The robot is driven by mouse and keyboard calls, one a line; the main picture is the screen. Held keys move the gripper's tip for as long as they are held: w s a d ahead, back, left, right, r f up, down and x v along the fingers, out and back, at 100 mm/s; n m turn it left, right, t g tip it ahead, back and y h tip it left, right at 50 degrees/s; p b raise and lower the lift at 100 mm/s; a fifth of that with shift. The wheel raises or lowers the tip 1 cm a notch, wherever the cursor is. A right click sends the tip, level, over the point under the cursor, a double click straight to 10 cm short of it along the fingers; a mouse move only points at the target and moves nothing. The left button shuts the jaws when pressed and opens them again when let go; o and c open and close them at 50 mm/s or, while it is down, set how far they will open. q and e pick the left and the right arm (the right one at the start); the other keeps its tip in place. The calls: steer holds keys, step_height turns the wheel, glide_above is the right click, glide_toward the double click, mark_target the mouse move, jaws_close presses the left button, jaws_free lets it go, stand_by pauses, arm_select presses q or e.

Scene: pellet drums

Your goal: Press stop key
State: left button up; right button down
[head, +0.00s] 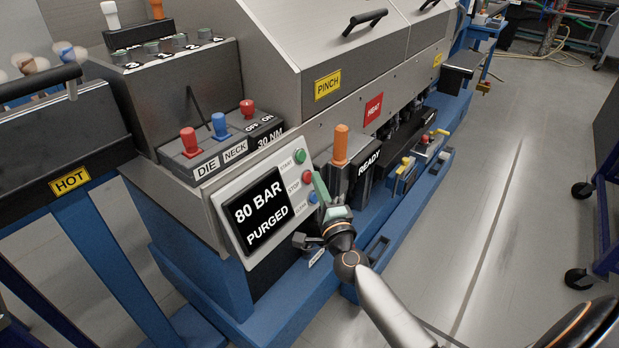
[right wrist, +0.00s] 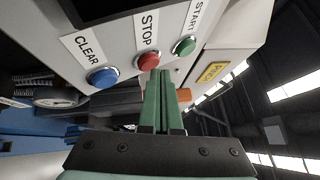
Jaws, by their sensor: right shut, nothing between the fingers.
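The red stop key (head: 307,177) sits on the grey control panel, between the green start key (head: 299,156) above and the blue clear key (head: 313,197) below. My right gripper (head: 317,176) is shut and empty, its green fingers beside the stop key in the head view. In the right wrist view, the closed fingertips (right wrist: 158,74) overlap the lower right edge of the red stop key (right wrist: 148,60), labelled STOP. I cannot tell whether they touch it. My left gripper is not in view.
The screen (head: 263,212) beside the keys reads 80 BAR PURGED. An orange-topped handle (head: 341,145) stands close to the right of my gripper, by the READY box (head: 366,172). Red and blue knobs (head: 219,126) stand above the panel.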

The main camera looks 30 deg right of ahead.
steer(key=shift+w+a+f, duration=0.15)
steer(key=shift+w, duration=0.2)
stand_by(0.3)
stand_by(0.4)
steer(key=shift+s+d+r+p, duration=0.15)
steer(key=shift+s, duration=0.25)
steer(key=shift+s+d+r+p, duration=0.15)
steer(key=shift+s, duration=0.2)
steer(key=s, duration=0.1)
steer(key=s+d+r+p, duration=0.1)
steer(key=s, duration=0.1)
steer(key=s+p, duration=0.1)
steer(key=shift+s+d+r, duration=0.15)
steer(key=shift+d+r, duration=0.2)
steer(key=shift+d, duration=0.05)
